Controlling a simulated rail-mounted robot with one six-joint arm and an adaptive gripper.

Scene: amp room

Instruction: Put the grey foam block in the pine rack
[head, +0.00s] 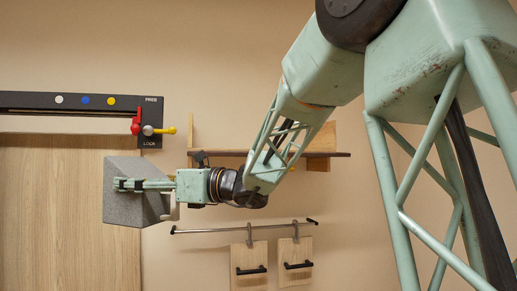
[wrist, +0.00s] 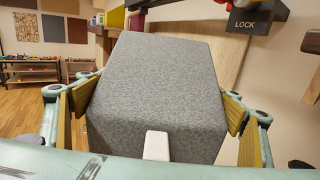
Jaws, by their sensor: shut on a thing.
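The grey foam block (head: 122,205) is a speckled wedge-like block at the left of the head view, held up in front of the wooden panel. My gripper (head: 125,184) is shut on it. In the wrist view the grey foam block (wrist: 155,85) fills the middle, with the yellow-padded fingers of my gripper (wrist: 158,115) pressed on its left and right sides. A wooden wall shelf (head: 325,153) is partly hidden behind my arm in the head view; I cannot tell whether it is the pine rack.
A dark rail (head: 70,103) with coloured dots, a red and yellow lever (head: 145,129) and FREE and LOCK labels runs above a wooden panel (head: 50,210). A wall bar (head: 245,228) carries two hanging boards (head: 249,262). Shelving (wrist: 35,70) stands far left in the wrist view.

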